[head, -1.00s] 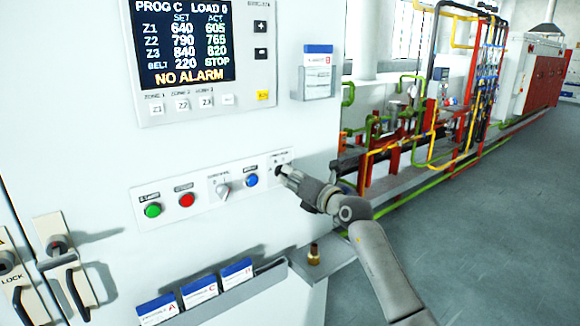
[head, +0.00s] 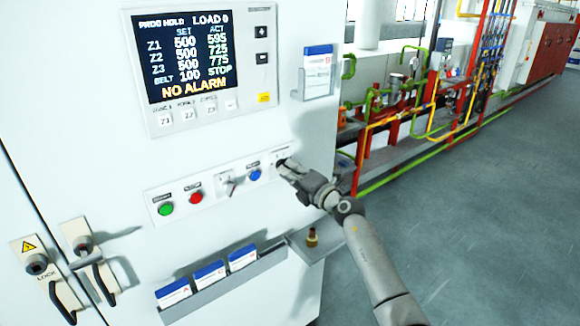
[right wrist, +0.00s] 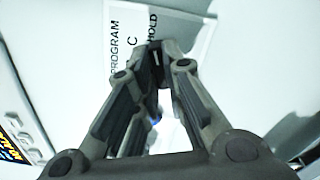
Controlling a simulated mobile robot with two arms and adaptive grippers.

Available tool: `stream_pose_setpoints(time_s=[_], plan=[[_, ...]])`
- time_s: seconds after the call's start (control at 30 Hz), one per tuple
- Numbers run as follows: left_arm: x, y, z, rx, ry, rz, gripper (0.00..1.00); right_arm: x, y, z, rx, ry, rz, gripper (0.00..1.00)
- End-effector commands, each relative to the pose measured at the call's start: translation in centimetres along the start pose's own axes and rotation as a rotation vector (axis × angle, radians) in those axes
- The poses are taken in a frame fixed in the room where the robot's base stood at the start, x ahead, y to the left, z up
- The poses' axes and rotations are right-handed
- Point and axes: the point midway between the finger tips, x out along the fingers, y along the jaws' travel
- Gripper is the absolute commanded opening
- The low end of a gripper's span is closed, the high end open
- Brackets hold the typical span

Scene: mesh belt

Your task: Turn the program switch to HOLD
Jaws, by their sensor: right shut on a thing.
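My right gripper (head: 286,166) is at the right end of the button row on the white cabinet, shut on the program switch, which its fingers mostly hide in the head view. In the right wrist view the fingers (right wrist: 160,62) close over the switch on a white label plate (right wrist: 122,22) reading PROGRAM, C and HOLD. The display (head: 190,50) reads PROG HOLD, with set values of 500 for the zones, belt 100, STOP and NO ALARM. My left gripper is not in view.
Left of the switch are a blue button (head: 254,175), a selector (head: 228,184), a red button (head: 195,196) and a green button (head: 166,209). Below, a card rack (head: 225,284) and a shelf with a brass piece (head: 312,237) stick out. Floor at right is clear.

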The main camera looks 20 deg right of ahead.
Motion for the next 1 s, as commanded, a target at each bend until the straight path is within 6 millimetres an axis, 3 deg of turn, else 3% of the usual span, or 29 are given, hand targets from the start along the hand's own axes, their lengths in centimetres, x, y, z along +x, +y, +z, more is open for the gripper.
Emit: stream_pose_setpoints(time_s=[0.43,0.47,0.63,1.0], plan=[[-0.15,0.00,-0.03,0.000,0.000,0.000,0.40,-0.02,0.01,0.14,0.014,-0.003,0.001,0.00],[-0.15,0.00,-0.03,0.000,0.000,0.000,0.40,-0.02,0.01,0.14,0.014,-0.004,0.001,0.12],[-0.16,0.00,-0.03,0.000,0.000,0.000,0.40,-0.01,0.01,0.11,0.013,-0.003,0.001,0.32],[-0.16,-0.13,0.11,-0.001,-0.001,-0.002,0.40,-0.25,-0.02,0.07,0.010,-0.002,0.001,0.32]])
